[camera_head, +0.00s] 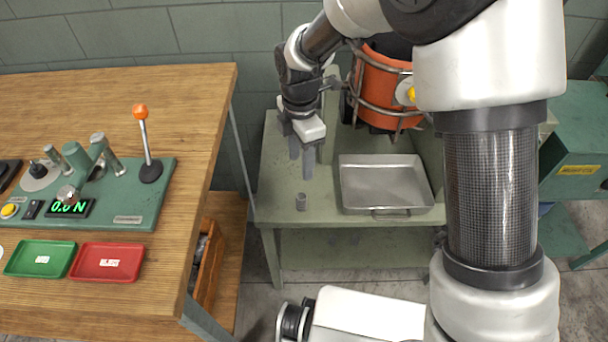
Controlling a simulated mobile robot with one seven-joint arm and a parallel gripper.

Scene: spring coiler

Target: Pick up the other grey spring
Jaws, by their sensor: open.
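A small grey spring (301,202) stands on the green bench (272,185), near its front edge and left of the metal tray. My gripper (302,166) points down above the bench, behind and a little above the spring. Its two fingers are apart, with nothing seen between them. The gripper does not touch the spring. No second grey spring can be made out in this view.
A shallow metal tray (384,186) lies right of the spring. An orange machine (381,88) stands behind it. On the left, a wooden table (190,105) carries a spring tester (130,205), a green tray (41,259) and a red tray (107,262).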

